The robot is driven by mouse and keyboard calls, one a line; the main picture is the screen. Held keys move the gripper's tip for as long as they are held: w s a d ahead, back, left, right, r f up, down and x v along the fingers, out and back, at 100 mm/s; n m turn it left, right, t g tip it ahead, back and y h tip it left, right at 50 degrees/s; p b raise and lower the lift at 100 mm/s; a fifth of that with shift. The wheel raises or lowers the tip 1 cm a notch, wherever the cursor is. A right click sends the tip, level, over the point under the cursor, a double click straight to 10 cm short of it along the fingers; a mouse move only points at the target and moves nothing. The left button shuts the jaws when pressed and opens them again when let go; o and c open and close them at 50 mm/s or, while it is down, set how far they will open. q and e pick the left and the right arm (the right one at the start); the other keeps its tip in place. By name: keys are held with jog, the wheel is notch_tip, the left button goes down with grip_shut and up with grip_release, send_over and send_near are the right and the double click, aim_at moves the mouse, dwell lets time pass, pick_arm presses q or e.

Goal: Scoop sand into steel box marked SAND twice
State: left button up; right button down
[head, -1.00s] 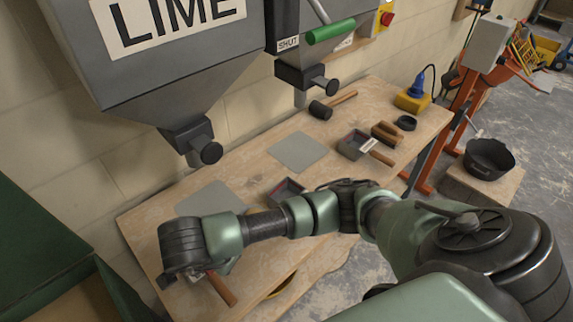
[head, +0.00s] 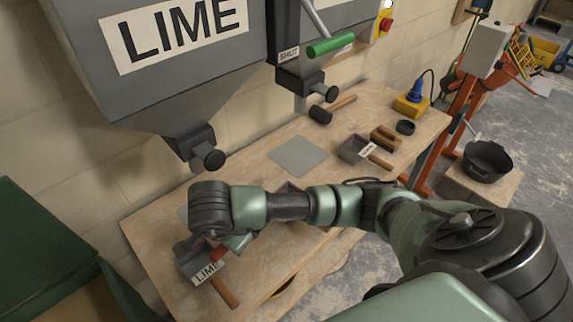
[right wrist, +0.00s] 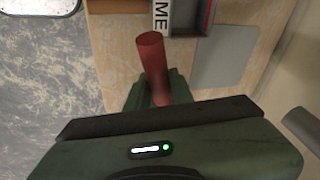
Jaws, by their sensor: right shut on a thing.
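My right arm reaches across the head view to the left. My right gripper (head: 234,243) is shut on a red handle (head: 217,253), just beside a steel box marked LIME (head: 186,255). The red handle (right wrist: 151,58) stands out of my right gripper (right wrist: 152,98) in the right wrist view; what is attached to it is hidden. The LIME box also shows at the top of that view (right wrist: 208,14). A second steel box (head: 352,146) has a label too small to read. A third box (head: 287,187) is mostly behind my arm. My left gripper is out of view.
A hopper marked LIME (head: 150,80) hangs over the bench (head: 250,165), with a second hopper and green lever handle (head: 330,46) to its right. A mallet (head: 322,114), a wood float (head: 386,137) and a grey plate (head: 297,156) lie on the bench. A black tub (head: 487,162) stands right.

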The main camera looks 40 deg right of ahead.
jog(key=shift+g+y, duration=0.3)
jog(key=shift+y, duration=0.6)
jog(key=shift+w+d+r+p, duration=0.25)
jog(key=shift+d+r+p, duration=0.4)
jog(key=shift+d+r, duration=0.15)
jog(key=shift+w+d+r+p, duration=0.25)
jog(key=shift+d+r+p, duration=0.4)
jog(key=shift+d, duration=0.1)
jog(key=w+d+r+g+y+b, duration=0.1)
jog(key=w+d+r+y, duration=0.2)
jog(key=d, duration=0.6)
notch_tip(320, 180, up, 3)
jog(key=shift+w+f+m+g+y+b, duration=0.2)
jog(key=shift+m+g+y+b, duration=0.15)
jog(key=shift+y, duration=0.85)
